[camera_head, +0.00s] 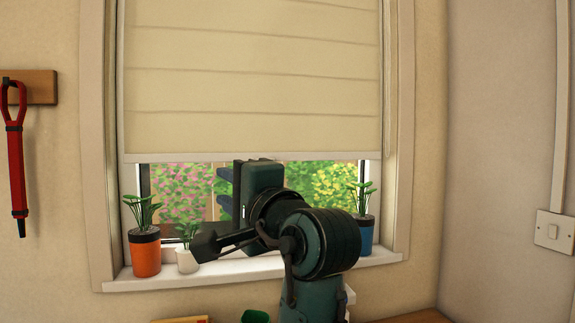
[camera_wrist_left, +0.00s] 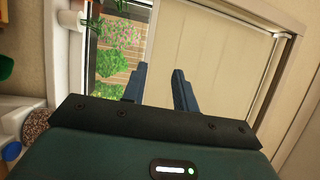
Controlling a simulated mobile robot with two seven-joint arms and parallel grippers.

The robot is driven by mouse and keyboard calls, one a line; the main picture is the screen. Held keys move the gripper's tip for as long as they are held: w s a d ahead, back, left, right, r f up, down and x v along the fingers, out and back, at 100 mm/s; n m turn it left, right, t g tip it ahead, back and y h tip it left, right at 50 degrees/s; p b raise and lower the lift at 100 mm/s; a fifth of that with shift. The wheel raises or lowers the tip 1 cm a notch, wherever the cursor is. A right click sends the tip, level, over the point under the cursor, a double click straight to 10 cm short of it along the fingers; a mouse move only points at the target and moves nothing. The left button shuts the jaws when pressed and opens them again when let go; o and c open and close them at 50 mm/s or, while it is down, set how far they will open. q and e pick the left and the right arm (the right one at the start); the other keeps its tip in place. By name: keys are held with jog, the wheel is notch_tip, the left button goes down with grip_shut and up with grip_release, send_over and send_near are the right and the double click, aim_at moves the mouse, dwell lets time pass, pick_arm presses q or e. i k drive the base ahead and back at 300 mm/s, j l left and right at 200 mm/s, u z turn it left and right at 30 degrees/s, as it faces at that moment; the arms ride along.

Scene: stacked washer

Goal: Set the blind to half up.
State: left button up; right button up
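The cream blind (camera_head: 250,75) hangs in the window with its straight bottom rail (camera_head: 190,157) well down the frame. Glass and garden show below it; its top is out of view. In the left wrist view the blind (camera_wrist_left: 215,50) appears turned on its side. My left gripper (camera_head: 225,190) is in front of the window, at and just below the rail near the middle. In the left wrist view its fingers (camera_wrist_left: 160,88) stand apart, with the blind's lower edge seen between them. I cannot tell whether they touch it. My right gripper is not in view.
On the sill (camera_head: 215,273) stand an orange pot (camera_head: 145,255), a small white pot (camera_head: 187,262) close to my left arm, and a blue pot (camera_head: 366,235) at the right. A red strap (camera_head: 16,165) hangs at left. A wall switch (camera_head: 553,231) is at right.

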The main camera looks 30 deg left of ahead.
aim_at(150, 137)
jog(key=i, duration=0.9)
